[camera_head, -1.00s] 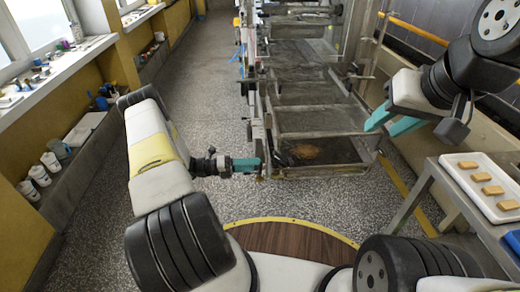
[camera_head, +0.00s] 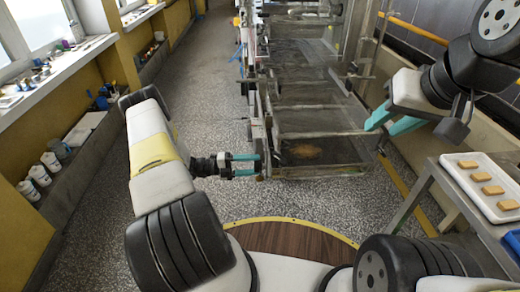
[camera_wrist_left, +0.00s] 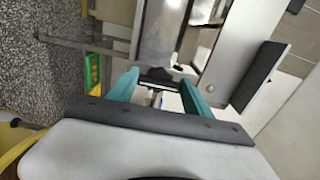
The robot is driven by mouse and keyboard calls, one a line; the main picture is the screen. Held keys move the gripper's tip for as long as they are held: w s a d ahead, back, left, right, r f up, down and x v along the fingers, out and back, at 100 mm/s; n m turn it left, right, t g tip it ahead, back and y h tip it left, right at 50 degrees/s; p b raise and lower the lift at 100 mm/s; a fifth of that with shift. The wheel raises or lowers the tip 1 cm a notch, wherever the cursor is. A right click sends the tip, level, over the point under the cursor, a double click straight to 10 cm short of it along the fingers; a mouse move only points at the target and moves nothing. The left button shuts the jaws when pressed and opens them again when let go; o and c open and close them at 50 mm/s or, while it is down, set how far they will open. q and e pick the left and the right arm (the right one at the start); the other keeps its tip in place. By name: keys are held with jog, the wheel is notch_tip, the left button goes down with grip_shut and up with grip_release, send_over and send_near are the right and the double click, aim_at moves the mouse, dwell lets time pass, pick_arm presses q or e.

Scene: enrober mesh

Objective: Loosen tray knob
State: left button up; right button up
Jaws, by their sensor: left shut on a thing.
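My left gripper (camera_head: 258,165) reaches the near left corner of the machine frame, its two teal fingers apart, one above the other. In the left wrist view my left gripper (camera_wrist_left: 160,77) has its fingers on either side of a small dark knob (camera_wrist_left: 156,76) and is shut on it. In the head view the knob is too small and hidden to make out. The tray (camera_head: 315,152) at the near end of the machine has a brown patch on it. My right gripper (camera_head: 383,128) is raised at the right, open and empty, apart from the machine.
A side table at the right holds a white tray (camera_head: 466,179) with several tan biscuits. A ledge (camera_head: 75,150) with white jars (camera_head: 51,161) runs along the left wall. Speckled floor (camera_head: 215,125) is clear between ledge and machine.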

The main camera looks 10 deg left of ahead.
pick_arm(q)
jog(key=o, duration=1.4)
jog(key=shift+c, duration=0.2)
jog(key=v, duration=0.8)
